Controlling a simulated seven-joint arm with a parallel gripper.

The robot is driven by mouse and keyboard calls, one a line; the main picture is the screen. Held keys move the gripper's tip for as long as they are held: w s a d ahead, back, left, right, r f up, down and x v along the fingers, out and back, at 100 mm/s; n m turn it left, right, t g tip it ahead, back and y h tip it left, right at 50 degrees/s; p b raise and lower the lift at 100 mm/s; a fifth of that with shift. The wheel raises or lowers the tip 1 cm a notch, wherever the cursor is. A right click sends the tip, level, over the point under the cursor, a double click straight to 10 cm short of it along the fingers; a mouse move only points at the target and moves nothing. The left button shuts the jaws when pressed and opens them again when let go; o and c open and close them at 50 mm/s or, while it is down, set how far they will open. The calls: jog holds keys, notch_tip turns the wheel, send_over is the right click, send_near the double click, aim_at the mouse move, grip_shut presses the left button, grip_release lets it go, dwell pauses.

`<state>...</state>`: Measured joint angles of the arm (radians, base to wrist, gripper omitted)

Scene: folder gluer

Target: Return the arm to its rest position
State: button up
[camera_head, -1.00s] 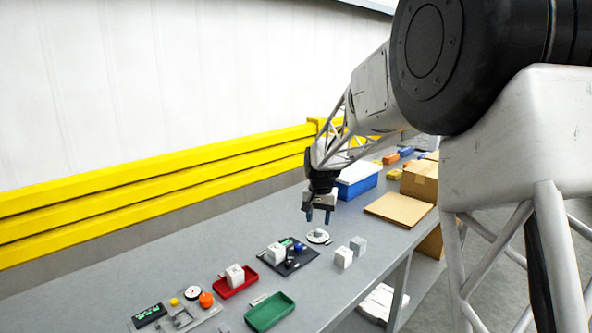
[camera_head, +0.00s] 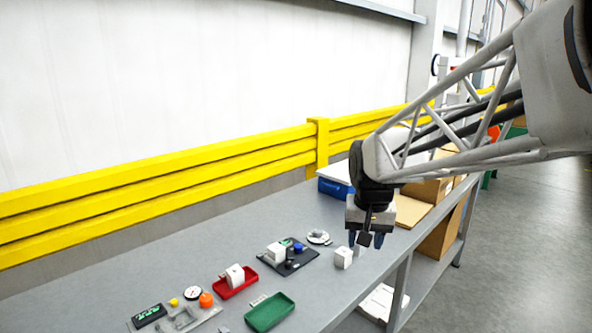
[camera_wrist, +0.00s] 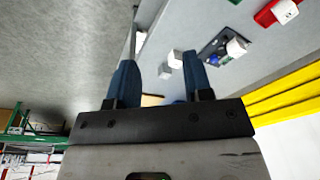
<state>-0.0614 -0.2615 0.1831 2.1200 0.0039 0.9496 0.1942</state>
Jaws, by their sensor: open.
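My gripper (camera_head: 366,240) is open, with nothing between its fingers. It hangs above the right edge of the grey table (camera_head: 215,235) in the head view, just right of a white box-like block (camera_head: 343,258). In the wrist view its two blue fingers (camera_wrist: 159,85) stand apart, with the floor and the table edge behind them. A second, greyer block is mostly hidden behind the gripper in the head view. My arm reaches in from the upper right of the head view.
A red tray (camera_head: 222,292) with a white block, a green tray (camera_head: 270,312) and a dark board (camera_head: 300,263) lie on the table. A blue bin (camera_head: 333,188) and cardboard boxes (camera_head: 432,190) stand farther back. A yellow rail (camera_head: 150,189) runs behind. Open floor (camera_head: 520,240) lies to the right.

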jog(key=s+d+f, duration=0.2)
jog(key=s, duration=1)
jog(key=s+d+f+n, duration=0.1)
jog(key=s, duration=1.1)
jog(key=shift+s+d+f+t, duration=0.2)
jog(key=shift+d+f+t, duration=0.15)
jog(key=shift+d+t, duration=0.05)
dwell(1.9)
